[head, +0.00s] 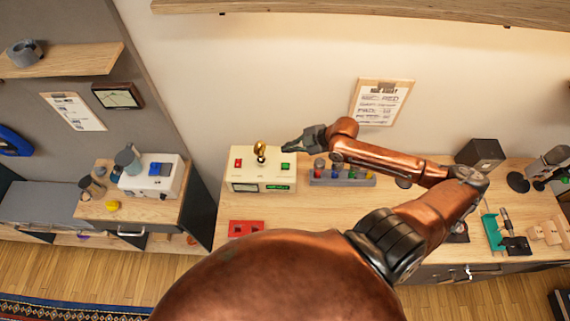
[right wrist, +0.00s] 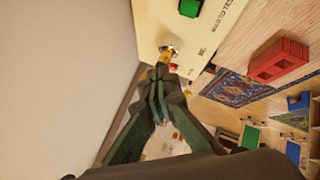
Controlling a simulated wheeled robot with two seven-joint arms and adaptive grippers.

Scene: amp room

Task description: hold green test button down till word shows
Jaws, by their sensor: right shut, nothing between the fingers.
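A cream test box (head: 250,179) stands at the left end of the wooden bench. Its green button (head: 286,167) is at the right of its top, a red button (head: 238,163) at the left, and a brass lever (head: 261,149) between them. A small green display (head: 278,188) is on its front; its text is too small to read. My right gripper (head: 287,149) is shut and empty, above and behind the green button. In the right wrist view, the green button (right wrist: 190,8) is clear of the right fingertips (right wrist: 166,78), which appear near the brass lever (right wrist: 165,55). My left gripper is not in view.
A grey strip with coloured knobs (head: 342,178) is right of the box. A red block (head: 246,228) lies in front of it. A clipboard (head: 381,102) hangs on the wall. The bench between the strip and my arm is mostly clear.

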